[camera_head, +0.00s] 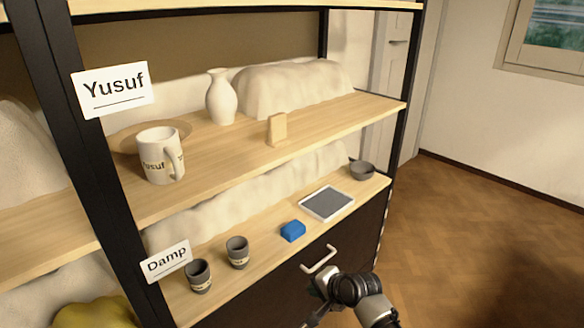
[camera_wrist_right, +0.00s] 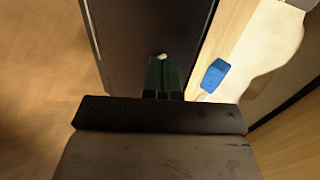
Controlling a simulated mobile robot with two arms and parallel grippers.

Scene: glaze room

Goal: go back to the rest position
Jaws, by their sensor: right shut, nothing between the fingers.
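My right gripper (camera_head: 312,318) is at the bottom of the head view, in front of the dark cabinet front below the lower shelf. In the right wrist view its fingers (camera_wrist_right: 163,76) are together, with nothing between them. A blue block (camera_head: 293,231) lies on the lower shelf and also shows in the right wrist view (camera_wrist_right: 215,75). My left gripper is not in view.
The lower shelf (camera_head: 262,258) holds two dark cups (camera_head: 198,276), a grey tray (camera_head: 327,203) and a dark bowl (camera_head: 362,170). The upper shelf (camera_head: 225,158) holds a "Yusuf" mug (camera_head: 158,160), a white vase (camera_head: 221,98) and a tan block (camera_head: 277,129). Wooden floor (camera_head: 470,230) is clear at right.

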